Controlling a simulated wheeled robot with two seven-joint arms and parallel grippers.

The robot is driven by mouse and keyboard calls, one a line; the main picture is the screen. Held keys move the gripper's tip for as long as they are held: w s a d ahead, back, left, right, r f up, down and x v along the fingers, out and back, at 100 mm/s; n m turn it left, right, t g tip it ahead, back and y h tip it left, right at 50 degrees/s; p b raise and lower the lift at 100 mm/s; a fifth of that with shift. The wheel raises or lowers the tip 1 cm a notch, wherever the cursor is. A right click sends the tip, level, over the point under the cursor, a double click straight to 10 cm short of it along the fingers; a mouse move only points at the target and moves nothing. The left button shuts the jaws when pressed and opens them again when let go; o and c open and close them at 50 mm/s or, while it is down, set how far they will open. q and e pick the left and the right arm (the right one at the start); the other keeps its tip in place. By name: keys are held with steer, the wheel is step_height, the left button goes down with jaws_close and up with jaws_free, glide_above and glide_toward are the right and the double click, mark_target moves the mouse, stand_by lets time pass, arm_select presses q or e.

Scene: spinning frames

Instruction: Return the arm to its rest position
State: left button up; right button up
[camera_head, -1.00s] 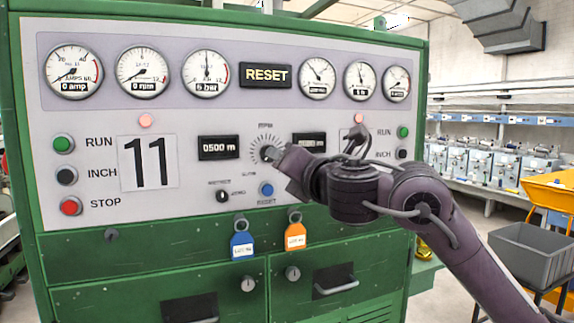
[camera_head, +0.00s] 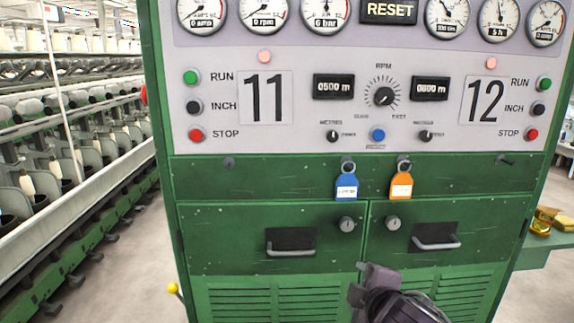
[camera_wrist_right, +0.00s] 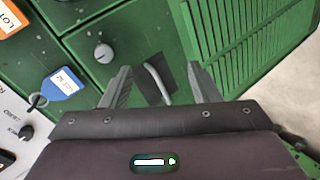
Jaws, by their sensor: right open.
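My right arm shows at the bottom of the head view, with its gripper (camera_head: 372,276) low in front of the green cabinet (camera_head: 270,185), below the drawers. In the right wrist view the two fingers of my right gripper (camera_wrist_right: 160,88) are spread apart with nothing between them. A drawer handle (camera_wrist_right: 157,82) shows behind the gap, apart from the fingers. The speed dial (camera_head: 384,96) on the panel is clear of the arm. My left gripper is not in view.
A blue tag (camera_head: 346,187) and an orange tag (camera_head: 401,186) hang from keys above two drawers with handles. Spinning frames (camera_head: 75,150) line the left side. A green side shelf (camera_head: 545,250) at right holds brass-coloured items (camera_head: 548,220).

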steer(key=s+d+f+m+g, duration=0.3)
steer(key=s+f+m+g, duration=0.3)
steer(key=s+f, duration=0.5)
steer(key=s+d+f+m+g, duration=0.2)
steer(key=s+f+m+g, duration=0.1)
steer(key=s+f+m, duration=0.75)
step_height(320, 180, down, 26)
steer(key=s+n+g, duration=0.1)
steer(key=s+n, duration=0.2)
steer(key=s+d+f, duration=0.2)
steer(key=s+f, duration=0.8)
steer(key=s+d+f+g+h, duration=0.1)
steer(key=s+d+f, duration=0.1)
steer(key=s+f, duration=0.8)
steer(key=shift+f+g, duration=0.25)
steer(key=shift+g, duration=0.05)
steer(key=shift+n, duration=0.25)
